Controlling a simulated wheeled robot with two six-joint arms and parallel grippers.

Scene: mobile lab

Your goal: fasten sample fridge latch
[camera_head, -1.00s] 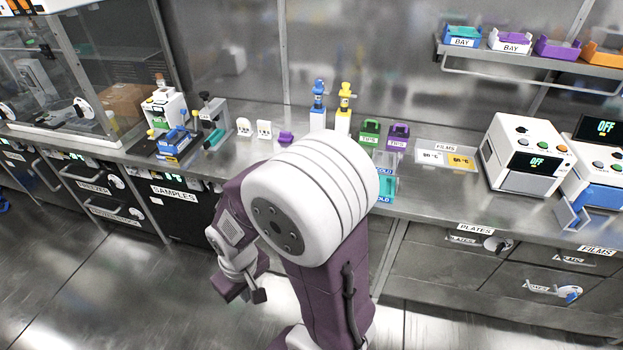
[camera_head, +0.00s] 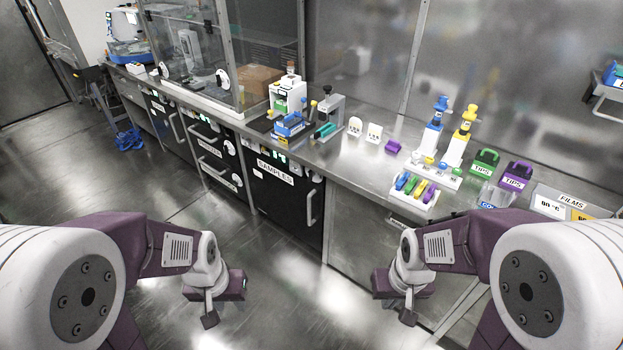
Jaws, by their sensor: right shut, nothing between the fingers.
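The sample fridge (camera_head: 283,209) is a black under-bench door with a white SAMPLES label, left of centre. Its light vertical handle (camera_head: 312,207) is on the door's right side. A small white part that may be the latch (camera_head: 317,178) shows near the top right corner; its position is too small to tell. The door looks closed. My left gripper (camera_head: 210,308) hangs over the floor in front of the fridge, apart from it; its finger gap is not clear. My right gripper (camera_head: 408,306) is shut and empty, in front of the bench to the right.
The steel bench (camera_head: 350,175) carries a colourful tube rack (camera_head: 420,190), blue and yellow pipettes, and green and purple tip boxes. The freezer door (camera_head: 212,160) is left of the fridge. The floor (camera_head: 150,185) in front of the fridge is clear.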

